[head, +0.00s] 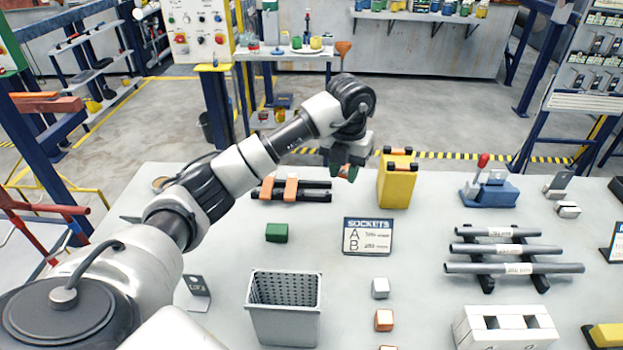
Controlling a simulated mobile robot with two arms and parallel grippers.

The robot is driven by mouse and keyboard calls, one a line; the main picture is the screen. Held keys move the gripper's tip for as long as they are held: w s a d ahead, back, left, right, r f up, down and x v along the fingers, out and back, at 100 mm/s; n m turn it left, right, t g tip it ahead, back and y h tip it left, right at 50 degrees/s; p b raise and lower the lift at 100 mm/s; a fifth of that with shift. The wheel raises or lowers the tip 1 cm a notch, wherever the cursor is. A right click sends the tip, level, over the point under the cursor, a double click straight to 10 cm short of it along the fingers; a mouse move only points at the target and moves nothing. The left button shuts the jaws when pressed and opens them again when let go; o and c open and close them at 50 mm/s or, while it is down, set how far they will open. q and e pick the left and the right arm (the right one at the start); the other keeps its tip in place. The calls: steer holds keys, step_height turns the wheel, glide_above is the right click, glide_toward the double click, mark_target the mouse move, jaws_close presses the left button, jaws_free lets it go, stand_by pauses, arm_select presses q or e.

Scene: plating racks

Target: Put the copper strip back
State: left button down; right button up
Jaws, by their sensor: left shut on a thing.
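My left gripper (346,171) points down over the back of the table, just right of a black rack (318,191). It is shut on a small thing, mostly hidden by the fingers. A little orange-brown shows between them, which fits a copper strip, but its shape is unclear. Two copper-orange strips, a left one (267,188) and a right one (291,188), stand across the black rack's two bars. The rack's right part looks empty. A sign (368,237) reading "SOCKETS", with lines A and B, stands in front. My right gripper is not in view.
A yellow block (396,184) with black and orange tops stands close right of my gripper. A green block (277,232), a grey perforated bin (284,310) and small cubes (380,288) are nearer. Grey tubes (514,268) lie on a rack at right.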

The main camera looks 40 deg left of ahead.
arm_select(q)
steer(key=a+f+p, duration=0.1)
steer(key=a+f, duration=0.3)
steer(key=a+f+p, duration=0.2)
steer(key=a+f, duration=0.3)
steer(key=shift+s+a, duration=0.2)
steer(key=shift+f, duration=0.25)
steer(key=shift+f, duration=0.1)
steer(key=shift+f+b, duration=0.5)
steer(key=shift+f, duration=0.05)
steer(key=c, duration=0.8)
jaws_free()
steer(key=shift+c, duration=0.2)
